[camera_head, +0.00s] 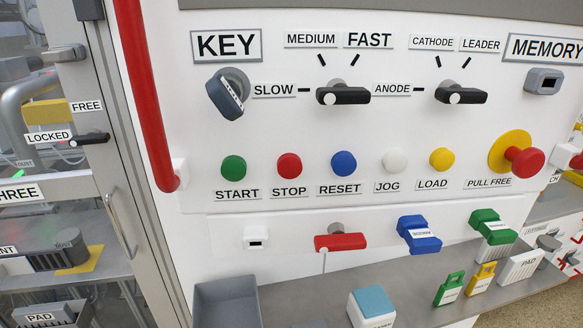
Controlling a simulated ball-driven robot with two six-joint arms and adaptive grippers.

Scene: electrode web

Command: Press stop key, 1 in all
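The stop key is a round red button (289,167) on the white control panel (300,130), above a label reading STOP (289,192). It sits between the green START button (234,167) and the blue RESET button (343,164). Nothing covers it. Neither of my grippers shows in the head view.
The button row continues with a white JOG (395,161), a yellow LOAD (442,159) and a red PULL FREE knob (525,162). A red bar (147,95) stands at the panel's left. Below, a grey shelf (320,295) holds a bin (227,302) and padlocks.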

